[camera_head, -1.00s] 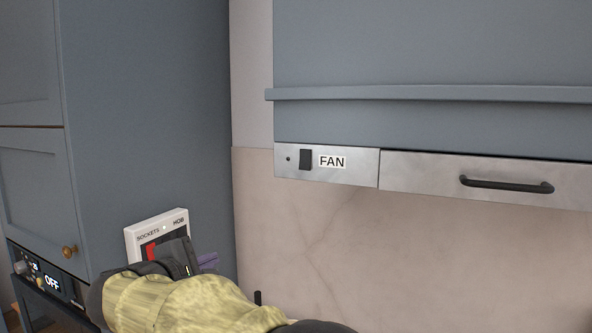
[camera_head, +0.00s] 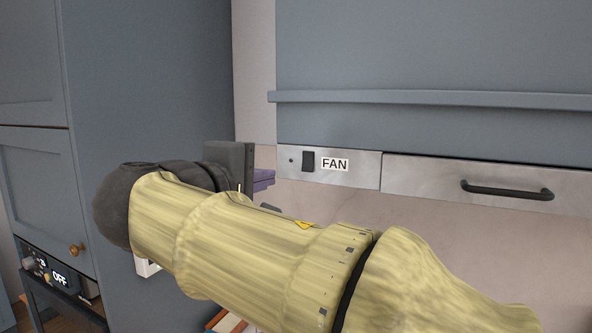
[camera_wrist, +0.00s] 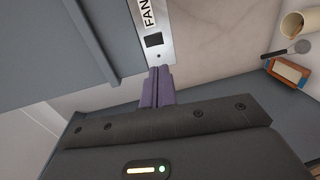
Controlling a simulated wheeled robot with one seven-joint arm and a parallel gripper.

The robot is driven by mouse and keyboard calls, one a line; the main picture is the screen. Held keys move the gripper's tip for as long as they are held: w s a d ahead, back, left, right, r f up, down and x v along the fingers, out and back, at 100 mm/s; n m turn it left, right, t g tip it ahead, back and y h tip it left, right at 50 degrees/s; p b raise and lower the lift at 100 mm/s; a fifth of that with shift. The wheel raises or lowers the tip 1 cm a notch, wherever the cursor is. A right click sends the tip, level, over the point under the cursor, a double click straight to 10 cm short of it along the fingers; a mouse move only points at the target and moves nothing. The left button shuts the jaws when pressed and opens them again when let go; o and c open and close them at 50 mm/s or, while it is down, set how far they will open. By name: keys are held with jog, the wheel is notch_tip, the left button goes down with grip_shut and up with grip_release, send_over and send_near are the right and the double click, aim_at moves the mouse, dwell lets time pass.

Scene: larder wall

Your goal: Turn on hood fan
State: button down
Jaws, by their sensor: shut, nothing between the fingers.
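The fan switch (camera_head: 308,161) is a dark rocker on the steel strip under the hood, left of the FAN label (camera_head: 334,164). A small dark dot sits to its left. In the wrist view the switch (camera_wrist: 154,40) lies just beyond my fingertips, with the label (camera_wrist: 147,14) past it. My gripper (camera_wrist: 158,70) is shut and empty, its purple fingers together and pointing at the end of the strip. In the head view my gripper (camera_head: 264,178) is left of the switch and a little lower, apart from it. Whether the fingers touch the strip's end is unclear.
A steel panel with a dark bar handle (camera_head: 507,190) is right of the switch. A tall blue cabinet (camera_head: 150,90) stands left. A white switch plate (camera_head: 147,267) is mostly hidden behind my arm. A cream cup (camera_wrist: 292,25) and an orange-and-white box (camera_wrist: 287,71) lie below.

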aim_at(306, 170)
jog(key=p+x, duration=0.6)
jog(key=x, duration=0.6)
jog(key=shift+w+d+r+p, duration=0.15)
jog(key=shift+w+d+p, duration=0.1)
jog(key=shift+w+p, duration=0.1)
jog(key=shift+w+d+f, duration=0.25)
jog(key=shift+w, duration=0.2)
jog(key=shift+f, duration=0.15)
jog(key=b, duration=0.3)
jog(key=shift+w+d+f, duration=0.1)
jog(key=shift+f, duration=0.15)
jog(key=shift+r, duration=0.35)
jog(key=shift+f, duration=0.1)
